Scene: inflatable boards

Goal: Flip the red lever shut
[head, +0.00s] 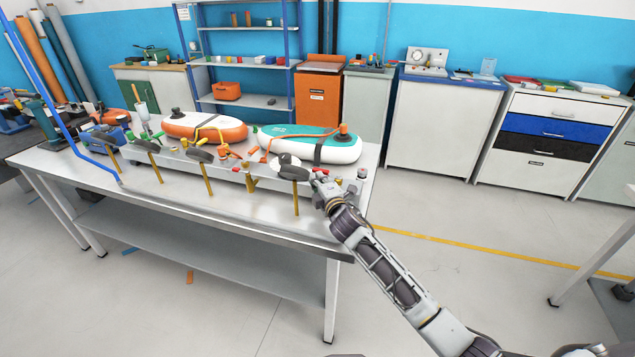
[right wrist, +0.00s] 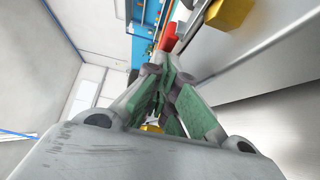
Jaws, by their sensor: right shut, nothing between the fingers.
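A red lever end (right wrist: 169,37) shows in the right wrist view just beyond my right gripper's fingertips. In the head view a small red part (head: 318,171) shows at the right end of the grey manifold bar (head: 225,176), partly hidden by my gripper. My right gripper (head: 320,187) is at that end of the bar, over the table's right side. Its green-padded fingers (right wrist: 160,84) are shut and empty in the wrist view. I cannot tell whether they touch the red lever. My left gripper is not in view.
The metal table (head: 150,190) carries an orange-white board (head: 205,131) and a teal-white board (head: 345,152) behind the bar. Several dark round handles and yellow rods stand along the bar's front. A yellow block (right wrist: 229,14) is near the fingers.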

